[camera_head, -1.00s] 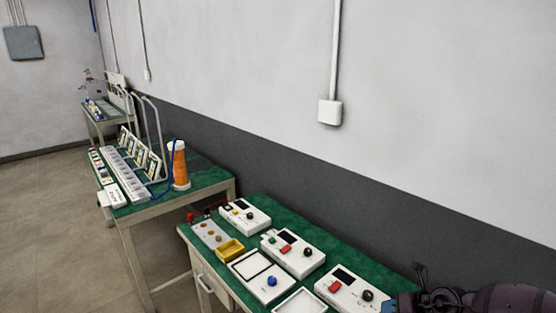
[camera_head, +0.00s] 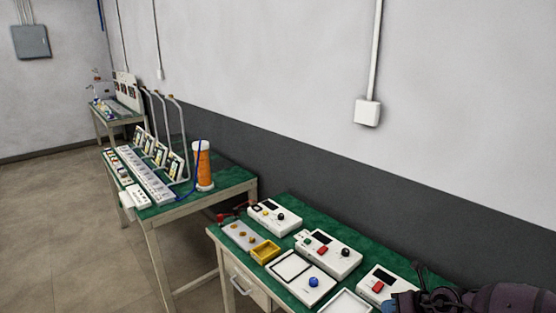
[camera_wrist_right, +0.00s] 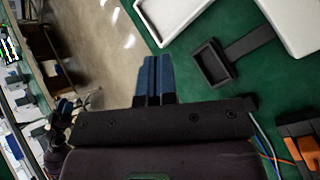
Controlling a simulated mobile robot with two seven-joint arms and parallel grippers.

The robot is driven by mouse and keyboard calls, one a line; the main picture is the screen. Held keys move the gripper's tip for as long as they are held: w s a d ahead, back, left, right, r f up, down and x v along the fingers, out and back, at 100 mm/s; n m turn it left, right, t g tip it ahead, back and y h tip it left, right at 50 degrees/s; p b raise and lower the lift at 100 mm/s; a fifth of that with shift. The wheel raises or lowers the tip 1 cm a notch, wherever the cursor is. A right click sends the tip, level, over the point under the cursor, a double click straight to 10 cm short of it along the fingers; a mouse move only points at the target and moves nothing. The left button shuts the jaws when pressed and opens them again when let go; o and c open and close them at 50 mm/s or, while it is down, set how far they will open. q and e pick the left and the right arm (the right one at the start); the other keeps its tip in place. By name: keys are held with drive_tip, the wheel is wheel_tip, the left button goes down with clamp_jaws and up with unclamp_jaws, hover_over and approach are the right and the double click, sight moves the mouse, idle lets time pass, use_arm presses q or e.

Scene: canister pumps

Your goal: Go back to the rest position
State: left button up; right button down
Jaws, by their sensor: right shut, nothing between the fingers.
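My right gripper (camera_head: 408,302) is at the bottom right of the head view, in front of the right end of the near green-topped table (camera_head: 335,232). In the right wrist view my right gripper (camera_wrist_right: 154,78) has its two blue fingers together, with nothing between them. Below the fingertips in that view are the green table edge and a strip of floor.
The near table holds white control boxes (camera_head: 328,258), a yellow tray (camera_head: 265,252) and white frames. A second table (camera_head: 150,210) carries an orange canister (camera_head: 203,167) and a row of panels. Tan floor (camera_head: 60,230) is clear at left.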

drive_tip(key=w+a+r+m+t+y, duration=0.3)
drive_tip(key=w+a+r+m+t, duration=0.15)
drive_tip(key=a+r, duration=0.3)
drive_tip(key=s+a+r+m+t, duration=0.35)
drive_tip(key=a+m, duration=0.25)
drive_tip(key=m, duration=0.5)
use_arm(q)
drive_tip(key=f+b, duration=0.3)
drive_tip(key=shift+s+a+f, duration=0.1)
drive_tip(key=shift+a, duration=0.1)
use_arm(e)
drive_tip(key=s+d+f+m+g+h, duration=0.1)
drive_tip(key=s+d+f+m+h, duration=0.2)
drive_tip(key=s+f+m, duration=0.3)
drive_tip(key=s+d+f+m+h, duration=0.3)
drive_tip(key=s+f+m, duration=0.4)
drive_tip(key=s, duration=0.5)
drive_tip(key=s+d+f+m+g+h, duration=0.1)
drive_tip(key=s+d+f+m+h, duration=0.3)
drive_tip(key=s, duration=0.6)
wheel_tip(320, 180, down, 2)
drive_tip(key=d+m, duration=0.1)
drive_tip(key=m, duration=0.2)
drive_tip(key=shift+d+f+g, duration=0.25)
drive_tip(key=shift+d+g, duration=0.05)
drive_tip(key=shift+d, duration=0.05)
